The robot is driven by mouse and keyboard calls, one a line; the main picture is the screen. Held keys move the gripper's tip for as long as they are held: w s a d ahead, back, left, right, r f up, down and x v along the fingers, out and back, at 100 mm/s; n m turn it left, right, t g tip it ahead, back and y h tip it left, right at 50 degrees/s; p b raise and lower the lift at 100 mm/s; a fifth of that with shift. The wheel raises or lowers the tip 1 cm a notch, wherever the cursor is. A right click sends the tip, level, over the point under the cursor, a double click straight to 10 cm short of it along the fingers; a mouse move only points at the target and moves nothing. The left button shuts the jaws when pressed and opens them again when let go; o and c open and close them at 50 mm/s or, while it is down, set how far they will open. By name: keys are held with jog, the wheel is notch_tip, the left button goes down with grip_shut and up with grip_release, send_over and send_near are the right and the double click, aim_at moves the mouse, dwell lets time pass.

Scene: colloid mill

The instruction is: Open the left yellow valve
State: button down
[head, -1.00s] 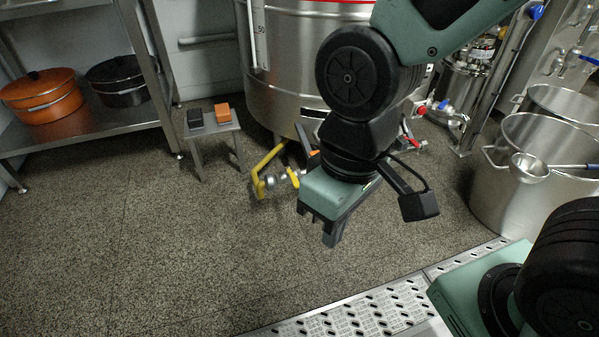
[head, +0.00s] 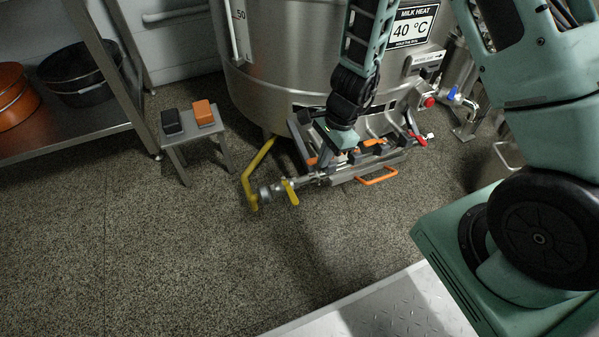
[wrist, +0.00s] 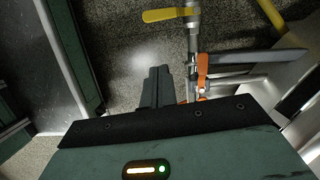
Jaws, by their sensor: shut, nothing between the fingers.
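The yellow valve handle (head: 290,192) sits on a metal pipe fitting low in front of the steel vessel. It also shows at the top of the wrist view (wrist: 172,14). A bent yellow pipe (head: 248,178) rises to its left. My gripper (wrist: 157,72) is shut and empty, with its fingers together. In the wrist view the fingertips are below the yellow handle in the picture, apart from it. In the head view my gripper (head: 322,160) is over the frame, right of and above the handle; its fingertips are hard to make out.
The steel vessel (head: 290,70) stands behind. An orange lever (wrist: 202,72) is just right of my fingers in the wrist view. An orange handle (head: 377,176) and a red-handled valve (head: 418,138) are to the right. A small stool (head: 195,137) stands left; floor in front is clear.

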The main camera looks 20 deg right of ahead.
aim_at(292, 195)
jog(key=shift+w+d+f+m, duration=0.3)
jog(key=shift+d, duration=0.2)
jog(key=a+f+b, duration=0.6)
jog(key=f+b, duration=0.2)
jog(key=f, duration=0.1)
jog(key=shift+s+a+f, duration=0.15)
jog(key=shift+a+f, duration=0.1)
jog(key=shift+f, duration=0.1)
